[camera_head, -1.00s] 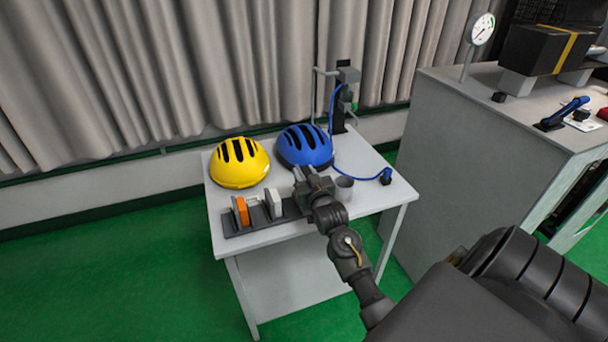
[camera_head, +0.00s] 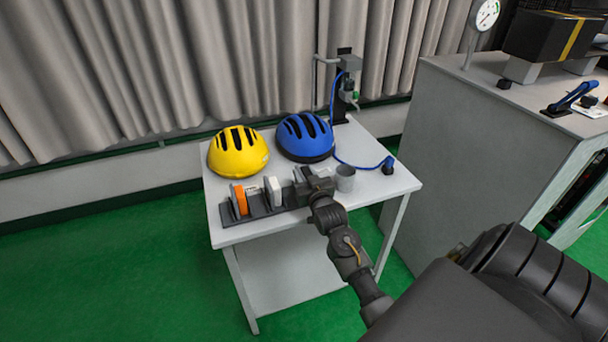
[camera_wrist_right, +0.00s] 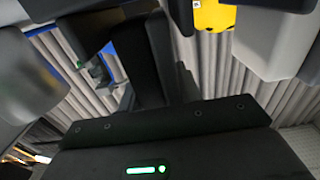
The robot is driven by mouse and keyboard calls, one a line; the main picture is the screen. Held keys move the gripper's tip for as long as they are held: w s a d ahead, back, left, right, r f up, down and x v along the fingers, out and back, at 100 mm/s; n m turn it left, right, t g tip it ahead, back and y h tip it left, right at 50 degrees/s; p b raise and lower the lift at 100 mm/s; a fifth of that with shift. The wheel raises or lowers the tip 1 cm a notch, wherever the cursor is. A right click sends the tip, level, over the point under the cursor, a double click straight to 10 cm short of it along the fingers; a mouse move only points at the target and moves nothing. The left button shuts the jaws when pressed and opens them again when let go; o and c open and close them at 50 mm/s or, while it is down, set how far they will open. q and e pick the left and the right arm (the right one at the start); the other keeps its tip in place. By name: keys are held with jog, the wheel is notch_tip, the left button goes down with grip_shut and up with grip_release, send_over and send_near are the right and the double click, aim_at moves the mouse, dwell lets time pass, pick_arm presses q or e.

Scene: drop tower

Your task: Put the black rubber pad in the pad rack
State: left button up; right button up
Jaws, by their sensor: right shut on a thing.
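The pad rack (camera_head: 228,218) is a dark, low, slotted tray along the front of the small grey table. It holds an orange pad (camera_head: 240,200) at its left and a white pad (camera_head: 274,192) nearer its middle. My right gripper (camera_head: 301,184) is at the rack's right end, low over it and right of the white pad. It is shut on the black rubber pad, a dark upright slab in the right wrist view (camera_wrist_right: 142,65). In the head view the dark pad blends with the gripper and rack, so whether it touches the slot is unclear. My left gripper is not in view.
A yellow helmet (camera_head: 238,152) and a blue helmet (camera_head: 306,138) sit behind the rack. A grey cup (camera_head: 345,180) stands close right of my gripper. A blue hose (camera_head: 360,166) runs from a stand (camera_head: 342,90) to the table's right side.

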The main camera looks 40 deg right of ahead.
jog(key=o, duration=1.1)
jog(key=shift+o, duration=0.2)
jog(key=shift+s, duration=0.1)
jog(key=b+v, duration=0.1)
jog(key=v, duration=0.9)
jog(key=shift+s, duration=0.3)
jog(key=shift+a, duration=0.15)
